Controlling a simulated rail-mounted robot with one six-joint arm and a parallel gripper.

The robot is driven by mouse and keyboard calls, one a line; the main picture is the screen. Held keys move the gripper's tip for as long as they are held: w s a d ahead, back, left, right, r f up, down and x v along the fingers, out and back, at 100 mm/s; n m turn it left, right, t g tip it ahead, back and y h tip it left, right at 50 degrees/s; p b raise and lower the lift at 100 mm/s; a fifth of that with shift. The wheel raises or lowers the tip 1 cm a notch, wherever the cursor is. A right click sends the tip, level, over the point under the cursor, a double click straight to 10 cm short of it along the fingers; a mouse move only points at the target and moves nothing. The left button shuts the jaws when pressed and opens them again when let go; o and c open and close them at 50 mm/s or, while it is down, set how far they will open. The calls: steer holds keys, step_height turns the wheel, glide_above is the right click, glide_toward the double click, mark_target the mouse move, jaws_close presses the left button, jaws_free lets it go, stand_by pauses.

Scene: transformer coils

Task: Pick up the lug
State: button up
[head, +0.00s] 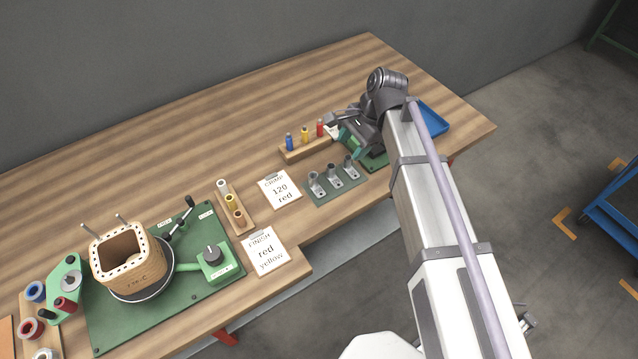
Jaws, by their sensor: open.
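Three grey metal lugs stand in a row on a dark green strip (341,190) near the table's front edge: a left lug (316,185), a middle lug (334,175) and a right lug (351,166). Each has a flat foot and an upright barrel. The pictures do not show which one the task means. My gripper (352,136) is just behind and above the right lug, apart from the lugs, at the end of my arm. It is open; its fingertips are small and hard to make out against a green tool.
The green tool (373,161) is partly hidden under my gripper. A wooden rack (306,153) holds blue, yellow and red pieces. A crimp card (280,190) reads "120 red". A blue tray (433,117) lies behind my arm. A coil fixture (128,262) stands left. The back table is clear.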

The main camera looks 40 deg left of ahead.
steer(key=a+m, duration=0.1)
steer(key=m, duration=0.2)
steer(key=m+b, duration=0.2)
steer(key=b, duration=0.4)
glide_above(328, 174)
steer(key=w+d, duration=0.2)
steer(key=w, duration=0.1)
steer(key=shift+g, duration=0.3)
step_height(328, 174, down, 5)
steer(key=shift+s+f, duration=0.1)
steer(key=b+x, duration=0.4)
steer(key=x, duration=0.1)
steer(key=shift+a+f, duration=0.1)
steer(key=shift+a, duration=0.2)
steer(key=shift+r, duration=0.3)
jaws_close()
